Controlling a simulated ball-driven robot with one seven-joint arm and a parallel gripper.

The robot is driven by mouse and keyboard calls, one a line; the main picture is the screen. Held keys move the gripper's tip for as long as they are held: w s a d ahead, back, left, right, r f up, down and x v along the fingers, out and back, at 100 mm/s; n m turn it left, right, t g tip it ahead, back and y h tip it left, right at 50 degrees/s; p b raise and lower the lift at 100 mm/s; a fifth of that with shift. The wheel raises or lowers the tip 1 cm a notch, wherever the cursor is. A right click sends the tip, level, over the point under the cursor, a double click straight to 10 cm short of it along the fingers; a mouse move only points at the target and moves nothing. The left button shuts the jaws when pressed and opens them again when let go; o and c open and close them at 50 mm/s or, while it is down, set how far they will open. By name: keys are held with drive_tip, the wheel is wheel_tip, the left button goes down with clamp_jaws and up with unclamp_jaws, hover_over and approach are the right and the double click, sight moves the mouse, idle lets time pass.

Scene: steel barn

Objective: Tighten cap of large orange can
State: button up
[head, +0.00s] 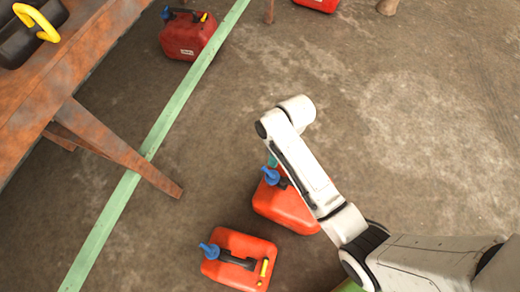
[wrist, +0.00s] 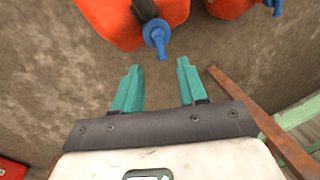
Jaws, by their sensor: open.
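Two orange cans with blue caps stand on the floor in the head view. The nearer-to-gripper can (head: 283,207), partly hidden behind my arm, has a blue spout cap (head: 271,176). The other orange can (head: 228,272) is below left, with its own blue cap (head: 208,250). I cannot tell for sure which is the large one. A teal fingertip of my gripper (head: 272,160) shows just above the first can's cap. In the wrist view my gripper (wrist: 159,68) is open and empty. A blue cap (wrist: 157,34) on an orange can (wrist: 105,20) lies just beyond the fingertips, roughly centred between them.
The second orange can (wrist: 232,6) shows at the wrist view's top edge. A rusty table (head: 75,60) with a slanted leg (head: 125,155) is at left. Red cans (head: 190,38) stand farther off. A green floor strip (head: 150,145) runs diagonally. Floor at right is clear.

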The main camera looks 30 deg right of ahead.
sight(269, 172)
drive_tip(key=f+b, duration=0.1)
drive_tip(key=f, duration=0.2)
drive_tip(key=a+f+b, duration=0.1)
drive_tip(key=f+b, duration=0.1)
drive_tip(key=f, duration=0.2)
drive_tip(key=w+a+f+b, duration=0.1)
drive_tip(key=f, duration=0.3)
drive_tip(key=shift+a+f, duration=0.1)
drive_tip(key=shift+f, duration=0.05)
clamp_jaws()
